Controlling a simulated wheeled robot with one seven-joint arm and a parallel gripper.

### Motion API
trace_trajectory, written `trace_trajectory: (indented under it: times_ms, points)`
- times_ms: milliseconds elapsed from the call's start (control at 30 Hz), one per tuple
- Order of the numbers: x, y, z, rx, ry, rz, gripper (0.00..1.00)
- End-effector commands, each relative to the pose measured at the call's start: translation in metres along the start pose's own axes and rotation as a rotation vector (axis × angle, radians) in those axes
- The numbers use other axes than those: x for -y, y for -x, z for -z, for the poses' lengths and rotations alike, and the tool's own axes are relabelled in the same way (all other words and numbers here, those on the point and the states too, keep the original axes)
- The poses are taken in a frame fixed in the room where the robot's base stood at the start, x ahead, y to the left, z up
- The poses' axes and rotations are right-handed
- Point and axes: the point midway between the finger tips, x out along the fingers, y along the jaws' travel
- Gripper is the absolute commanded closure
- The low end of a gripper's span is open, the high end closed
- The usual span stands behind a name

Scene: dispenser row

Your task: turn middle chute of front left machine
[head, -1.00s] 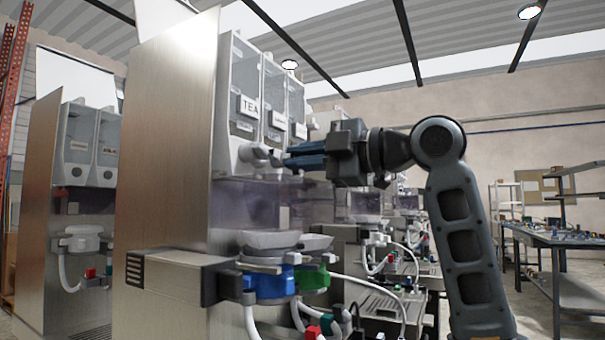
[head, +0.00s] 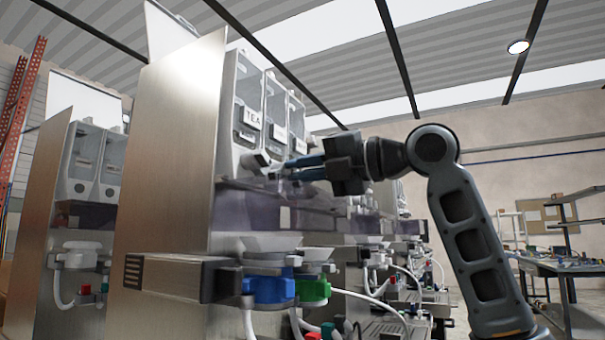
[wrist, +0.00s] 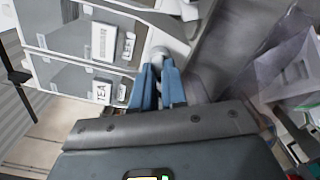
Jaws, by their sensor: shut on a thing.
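The front left machine (head: 165,160) is a tall brushed-metal dispenser with a row of clear canisters. The nearest canister bears a TEA label (head: 247,118), with its light grey chute (head: 254,161) below. My gripper (head: 279,173) reaches in from the right, its blue fingers just past the TEA chute, at the middle canister (head: 277,110). In the wrist view the blue fingers are shut on a pale grey rounded chute (wrist: 160,52), the middle chute. The fingers hide part of it, so its exact angle is hard to tell.
Blue (head: 269,289) and green (head: 314,289) holders with hoses sit below the canisters. A metal arm-like box (head: 175,277) juts out at the front. Another machine (head: 75,200) stands to the left. A workbench (head: 565,268) is far right.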

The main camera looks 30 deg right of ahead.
Motion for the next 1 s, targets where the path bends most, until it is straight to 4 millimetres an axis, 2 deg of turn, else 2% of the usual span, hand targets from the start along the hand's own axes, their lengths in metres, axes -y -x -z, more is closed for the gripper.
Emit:
trace_trajectory:
  times_ms: [567,600,800,867,1000]
  points:
    - [0.0017,-0.0007,0.0012,-0.004,0.035,0.003,1.0]
    - [0.0017,-0.0006,0.0012,-0.004,0.035,0.003,0.87]
    - [0.0012,-0.0004,0.0008,-0.002,0.035,0.002,0.68]
    - [0.001,-0.0004,0.0007,-0.002,0.035,0.002,0.62]
    - [0.0007,-0.0002,0.0005,-0.001,0.035,0.001,0.62]
